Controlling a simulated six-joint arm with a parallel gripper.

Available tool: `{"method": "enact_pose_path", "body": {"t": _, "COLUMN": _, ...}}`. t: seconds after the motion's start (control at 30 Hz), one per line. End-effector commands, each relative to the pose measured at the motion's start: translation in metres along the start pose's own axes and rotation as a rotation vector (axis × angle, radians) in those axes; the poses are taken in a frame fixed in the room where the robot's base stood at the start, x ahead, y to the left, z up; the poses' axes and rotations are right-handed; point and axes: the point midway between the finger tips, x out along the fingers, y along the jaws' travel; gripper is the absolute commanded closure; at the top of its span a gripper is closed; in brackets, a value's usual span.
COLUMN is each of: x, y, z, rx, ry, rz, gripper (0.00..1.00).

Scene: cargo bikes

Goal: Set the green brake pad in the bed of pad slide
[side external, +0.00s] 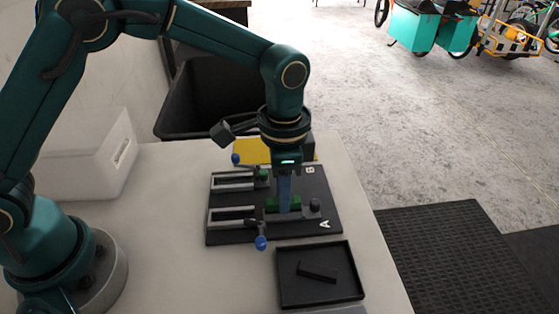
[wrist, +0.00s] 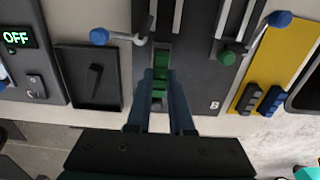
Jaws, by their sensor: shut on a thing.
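My gripper (side external: 284,207) points down over the side of the black fixture plate (side external: 325,200) marked A, shut on the green brake pad (side external: 270,205). In the wrist view the green brake pad (wrist: 161,62) lies lengthwise between and beyond the fingertips (wrist: 160,85), in line with the slide's channel. The pad is low, at the end of the pad slide's rails (side external: 232,216). The fingers hide part of it, and I cannot tell whether it touches the bed. The lever with the blue knob (side external: 261,243) stands beside this slide.
A second slide (side external: 232,181), marked B, lies parallel, with a green piece (side external: 262,174) at its end and its own blue-knobbed lever (side external: 236,158). A black tray (side external: 290,295) with a dark bar (side external: 317,271) lies in front.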

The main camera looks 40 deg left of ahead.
Motion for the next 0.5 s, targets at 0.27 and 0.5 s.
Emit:
{"method": "enact_pose_path", "body": {"t": 0.27, "x": 0.0011, "y": 0.0, "z": 0.0, "rx": 0.0, "ry": 0.0, "rz": 0.0, "gripper": 1.0}}
{"method": "enact_pose_path", "body": {"t": 0.5, "x": 0.0045, "y": 0.0, "z": 0.0, "rx": 0.0, "ry": 0.0, "rz": 0.0, "gripper": 1.0}}
